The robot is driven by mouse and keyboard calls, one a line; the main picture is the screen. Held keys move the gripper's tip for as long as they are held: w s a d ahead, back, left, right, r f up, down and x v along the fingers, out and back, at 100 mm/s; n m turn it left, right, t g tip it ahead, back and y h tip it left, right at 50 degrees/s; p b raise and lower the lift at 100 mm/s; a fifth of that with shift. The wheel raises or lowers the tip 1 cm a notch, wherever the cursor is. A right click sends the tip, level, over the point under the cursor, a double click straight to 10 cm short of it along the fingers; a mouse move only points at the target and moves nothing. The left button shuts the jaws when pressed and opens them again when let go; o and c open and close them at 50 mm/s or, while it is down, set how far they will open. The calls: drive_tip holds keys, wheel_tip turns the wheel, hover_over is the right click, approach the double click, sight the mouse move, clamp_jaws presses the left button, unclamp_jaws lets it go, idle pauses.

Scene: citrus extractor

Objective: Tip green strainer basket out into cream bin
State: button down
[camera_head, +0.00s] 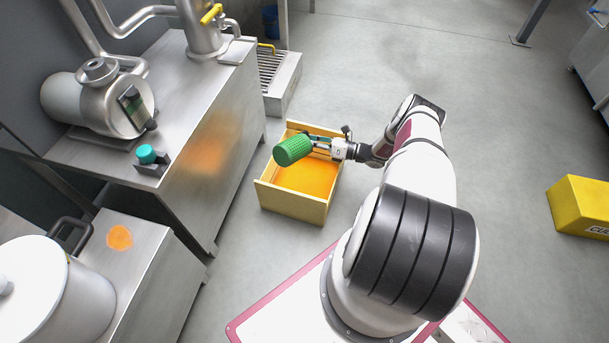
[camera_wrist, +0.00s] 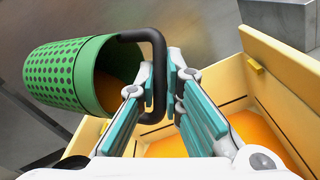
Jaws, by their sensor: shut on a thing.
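The green strainer basket (camera_head: 293,150) is a perforated cylinder with a black loop handle. In the wrist view the basket (camera_wrist: 70,75) lies on its side, its open mouth turned toward my gripper, with orange-brown showing inside. My gripper (camera_wrist: 168,90) is shut on the basket's black handle (camera_wrist: 157,60); in the head view my gripper (camera_head: 322,147) reaches in from the right. The basket is held above the cream bin (camera_head: 290,203), over its far left part. The bin's floor is orange, and it also shows in the wrist view (camera_wrist: 290,55).
A steel bench (camera_head: 200,95) with a pipe-fed machine (camera_head: 95,100) and a teal knob (camera_head: 147,154) stands left of the bin. A white pot (camera_head: 45,290) is at lower left. A yellow box (camera_head: 585,205) is at right.

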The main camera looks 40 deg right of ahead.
idle(0.5)
drive_tip(key=shift+f+m, duration=0.2)
drive_tip(key=shift+m, duration=0.6)
drive_tip(key=shift+s+a+f+m, duration=0.1)
drive_tip(key=shift+a+f+m, duration=0.1)
drive_tip(key=shift+m, duration=0.6)
idle(2.6)
